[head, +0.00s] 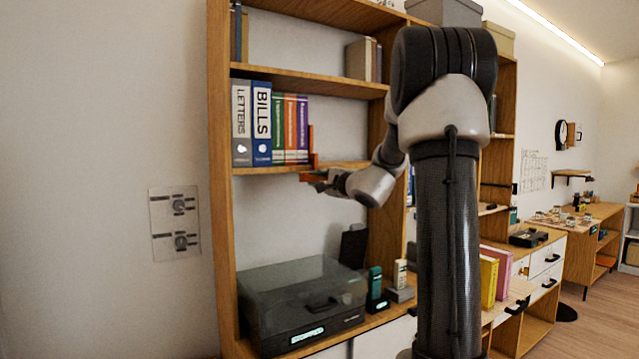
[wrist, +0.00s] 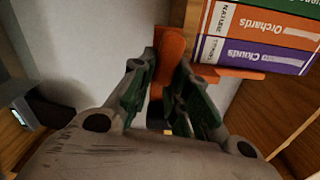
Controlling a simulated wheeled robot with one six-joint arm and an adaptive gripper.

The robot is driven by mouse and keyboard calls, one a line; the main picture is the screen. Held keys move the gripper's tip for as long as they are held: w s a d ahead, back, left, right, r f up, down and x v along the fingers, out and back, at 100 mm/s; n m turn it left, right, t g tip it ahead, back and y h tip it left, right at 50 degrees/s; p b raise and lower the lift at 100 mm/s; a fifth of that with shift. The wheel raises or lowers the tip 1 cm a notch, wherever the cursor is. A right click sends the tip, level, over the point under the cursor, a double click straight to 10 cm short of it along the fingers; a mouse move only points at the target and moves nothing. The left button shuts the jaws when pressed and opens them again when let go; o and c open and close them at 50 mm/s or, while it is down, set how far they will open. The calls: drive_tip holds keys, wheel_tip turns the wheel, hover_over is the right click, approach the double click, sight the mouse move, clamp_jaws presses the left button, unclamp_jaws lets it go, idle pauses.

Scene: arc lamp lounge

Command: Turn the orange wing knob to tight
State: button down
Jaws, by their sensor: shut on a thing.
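The orange wing knob (wrist: 171,42) sits between the green-padded fingers of my gripper (wrist: 165,95) in the wrist view. The fingers are shut on it and cover part of its sides. An orange bookend piece (wrist: 228,72) stands against the purple book, to the right of the knob. In the head view, the orange knob (head: 306,177) shows just below the shelf edge, under the upright orange bookend (head: 312,146). My gripper (head: 318,181) reaches it from the right. No tight or loose marking is readable.
Binders marked LETTERS (head: 241,122) and BILLS (head: 262,122) and several books (head: 290,128) fill the shelf (head: 250,171) beside the bookend. Below stand a grey-lidded box (head: 300,290) and a green item (head: 375,283). The space directly beneath my gripper looks open.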

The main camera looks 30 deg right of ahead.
drive_tip(key=shift+r+n, duration=0.1)
drive_tip(key=shift+n, duration=0.9)
drive_tip(key=c, duration=1.4)
unclamp_jaws()
drive_tip(key=shift+o, duration=0.2)
drive_tip(key=shift+r, duration=0.1)
drive_tip(key=s, duration=1.2)
drive_tip(key=shift+d, duration=0.2)
